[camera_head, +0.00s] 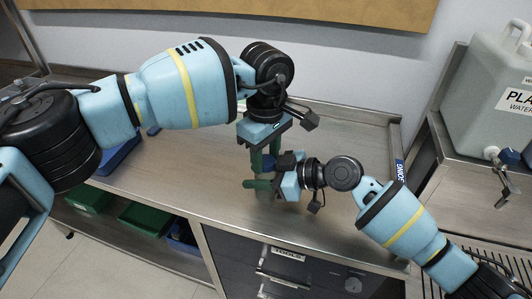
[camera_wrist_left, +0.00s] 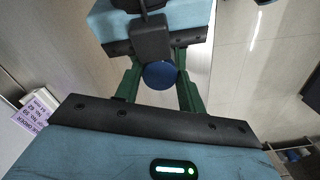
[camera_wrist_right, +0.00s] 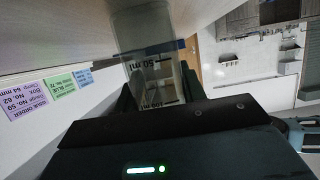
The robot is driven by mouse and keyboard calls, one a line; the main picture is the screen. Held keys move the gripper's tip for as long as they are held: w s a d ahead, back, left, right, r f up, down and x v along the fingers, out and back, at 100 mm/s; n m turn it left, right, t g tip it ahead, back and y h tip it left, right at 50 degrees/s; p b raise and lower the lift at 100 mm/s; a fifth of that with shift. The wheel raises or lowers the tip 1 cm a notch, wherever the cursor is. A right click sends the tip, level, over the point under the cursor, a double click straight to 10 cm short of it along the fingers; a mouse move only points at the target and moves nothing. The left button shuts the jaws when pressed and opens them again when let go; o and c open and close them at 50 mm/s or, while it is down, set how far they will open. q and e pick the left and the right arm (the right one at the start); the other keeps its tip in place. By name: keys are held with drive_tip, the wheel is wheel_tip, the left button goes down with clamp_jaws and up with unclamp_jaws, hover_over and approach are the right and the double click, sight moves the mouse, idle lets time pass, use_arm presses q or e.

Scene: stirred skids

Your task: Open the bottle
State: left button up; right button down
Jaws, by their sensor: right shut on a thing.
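The bottle (camera_wrist_right: 150,72) is clear, with 50 ml and 100 ml marks, and fills the middle of the right wrist view. My right gripper (camera_head: 264,184) is shut on its body, coming from the right above the bench. The bottle's body is mostly hidden in the head view.
The steel bench (camera_head: 190,160) is mostly clear. A large grey water container (camera_head: 488,85) stands at the right. Green bins (camera_head: 145,217) sit on a shelf below, beside a drawer labelled TOOLS (camera_head: 287,254). A work-order label (camera_wrist_left: 37,110) shows at the left wrist view's left edge.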

use_arm(q)
drive_tip(key=c, duration=0.6)
drive_tip(key=n, duration=0.9)
drive_tip(key=shift+n, duration=0.4)
drive_tip(key=o, duration=1.1)
drive_tip(key=shift+c, duration=0.2)
drive_tip(key=shift+r, duration=0.2)
drive_tip(key=shift+r, duration=2.15)
drive_tip(key=shift+c, duration=0.5)
